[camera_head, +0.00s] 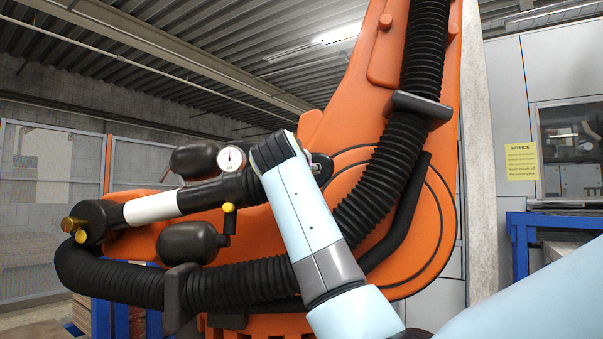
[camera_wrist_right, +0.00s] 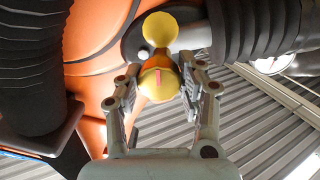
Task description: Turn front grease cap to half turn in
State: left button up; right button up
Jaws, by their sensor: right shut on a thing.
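In the right wrist view, my right gripper (camera_wrist_right: 160,84) is shut on a yellow grease cap (camera_wrist_right: 157,78), with a finger on each side of it. A red line shows on the cap's face, running roughly along the picture's vertical. Another yellow round part (camera_wrist_right: 160,28) lies just beyond it. In the head view my light blue right arm comes in from the lower right, and its gripper is hidden behind its upper end. Brass-yellow parts (camera_head: 73,225) show at the left end of the orange machine's arm. My left gripper is not in view.
The large orange machine (camera_head: 430,220) fills the middle, with thick black ribbed hoses (camera_head: 400,150) around it. A round white gauge (camera_head: 231,158), black rounded tanks (camera_head: 193,243) and a small yellow-topped fitting (camera_head: 229,208) stand close to my arm. A blue frame (camera_head: 520,240) is at right.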

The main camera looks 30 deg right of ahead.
jog(key=shift+f, duration=0.3)
jog(key=o, duration=0.8)
jog(key=shift+c, duration=0.2)
jog(key=o, duration=0.4)
jog(key=shift+r, duration=0.15)
jog(key=shift+o, duration=0.2)
jog(key=v, duration=0.7)
jog(key=shift+s+a, duration=0.2)
